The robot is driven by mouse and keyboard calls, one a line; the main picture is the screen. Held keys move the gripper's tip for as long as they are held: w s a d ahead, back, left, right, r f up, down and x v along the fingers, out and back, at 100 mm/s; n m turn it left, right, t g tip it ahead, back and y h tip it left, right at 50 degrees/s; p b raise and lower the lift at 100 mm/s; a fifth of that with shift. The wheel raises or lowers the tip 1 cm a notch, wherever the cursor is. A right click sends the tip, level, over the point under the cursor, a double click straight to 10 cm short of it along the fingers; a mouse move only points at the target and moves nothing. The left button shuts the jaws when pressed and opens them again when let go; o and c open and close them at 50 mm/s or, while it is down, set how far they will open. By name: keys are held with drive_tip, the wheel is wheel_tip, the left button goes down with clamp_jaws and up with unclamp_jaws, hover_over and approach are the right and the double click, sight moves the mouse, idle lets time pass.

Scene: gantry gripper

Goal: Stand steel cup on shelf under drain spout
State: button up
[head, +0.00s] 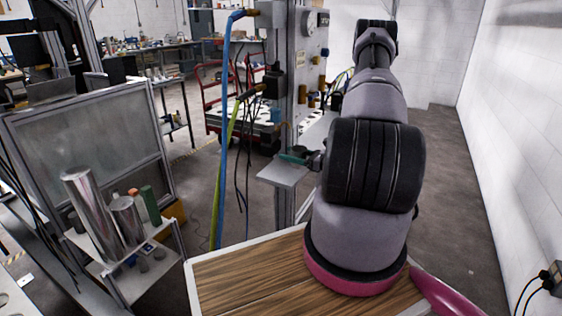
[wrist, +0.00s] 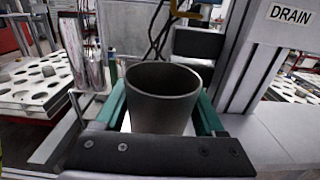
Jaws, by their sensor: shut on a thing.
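A dark grey steel cup (wrist: 162,98) stands upright in the wrist view, its open mouth up. The green fingers of my gripper (wrist: 162,112) are shut on its two sides. In the head view my gripper (head: 297,156) is at the small grey shelf (head: 284,174) on the metal post, and I cannot make out the cup there. The cup's base is hidden, so I cannot tell whether it touches the shelf. A DRAIN label (wrist: 297,14) is at the upper right of the wrist view.
Blue and yellow-green hoses (head: 222,130) hang left of the post (head: 285,100). A side rack (head: 150,275) with shiny cylinders (head: 92,205) stands at the left. A wooden-topped surface (head: 245,275) is in front. A red cart (head: 222,112) is behind.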

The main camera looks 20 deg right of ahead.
drive_tip(key=x, duration=0.3)
drive_tip(key=shift+w+a, duration=0.2)
drive_tip(key=shift+w, duration=0.05)
drive_tip(key=shift+w+a+f, duration=0.2)
drive_tip(key=shift+f, duration=1.55)
drive_tip(key=shift+d, duration=0.1)
drive_tip(key=o, duration=1.4)
drive_tip(key=shift+f, duration=0.15)
